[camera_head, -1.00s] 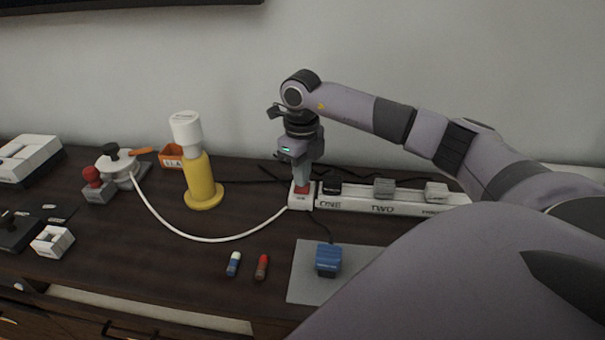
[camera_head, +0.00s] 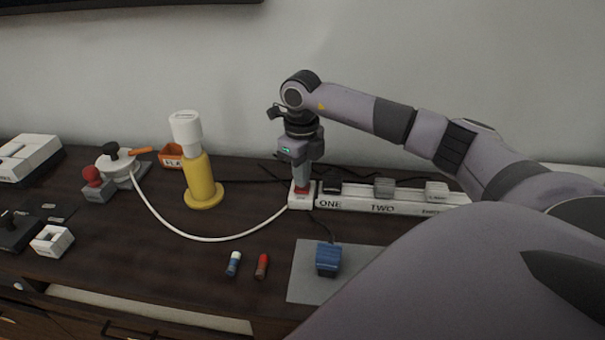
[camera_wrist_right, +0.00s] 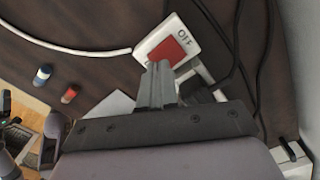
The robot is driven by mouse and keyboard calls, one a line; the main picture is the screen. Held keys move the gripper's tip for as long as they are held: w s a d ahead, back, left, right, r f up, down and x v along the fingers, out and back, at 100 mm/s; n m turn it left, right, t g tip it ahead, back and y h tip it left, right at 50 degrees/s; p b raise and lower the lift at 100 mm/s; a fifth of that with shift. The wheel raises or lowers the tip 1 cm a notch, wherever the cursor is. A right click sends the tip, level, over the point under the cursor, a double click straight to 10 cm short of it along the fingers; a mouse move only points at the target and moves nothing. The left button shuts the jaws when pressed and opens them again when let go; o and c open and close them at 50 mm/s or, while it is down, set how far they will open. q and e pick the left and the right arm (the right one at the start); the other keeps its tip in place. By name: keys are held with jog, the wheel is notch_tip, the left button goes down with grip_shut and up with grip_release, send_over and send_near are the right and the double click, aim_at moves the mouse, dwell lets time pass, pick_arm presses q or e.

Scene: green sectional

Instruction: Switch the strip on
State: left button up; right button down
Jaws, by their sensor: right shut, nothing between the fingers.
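The white power strip (camera_head: 390,205) lies along the back of the dark desk, with plugs in sockets marked ONE and TWO. Its left end carries a red rocker switch, which shows in the right wrist view (camera_wrist_right: 173,50) on a white housing (camera_wrist_right: 188,37) marked OFF. My right gripper (camera_head: 302,184) points down at the switch, its fingers shut and empty. In the right wrist view the fingertips (camera_wrist_right: 158,66) are at the near edge of the red rocker. Whether they touch it I cannot tell. My left gripper is not in view.
A yellow and white lamp-like object (camera_head: 200,178) stands left of my right gripper. A white cord (camera_head: 220,240) curves across the desk to the strip. A blue plug (camera_head: 328,259) lies on a grey mat (camera_head: 305,280). Two small cylinders, blue (camera_head: 233,263) and red (camera_head: 262,266), lie in front.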

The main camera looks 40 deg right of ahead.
jog(key=shift+f+b, duration=0.55)
jog(key=shift+f, duration=0.35)
jog(key=shift+r+p, duration=0.4)
jog(key=shift+p, duration=0.05)
notch_tip(320, 180, up, 6)
jog(key=p, duration=0.5)
jog(key=shift+r, duration=0.2)
jog(key=shift+f, duration=0.1)
dwell(0.4)
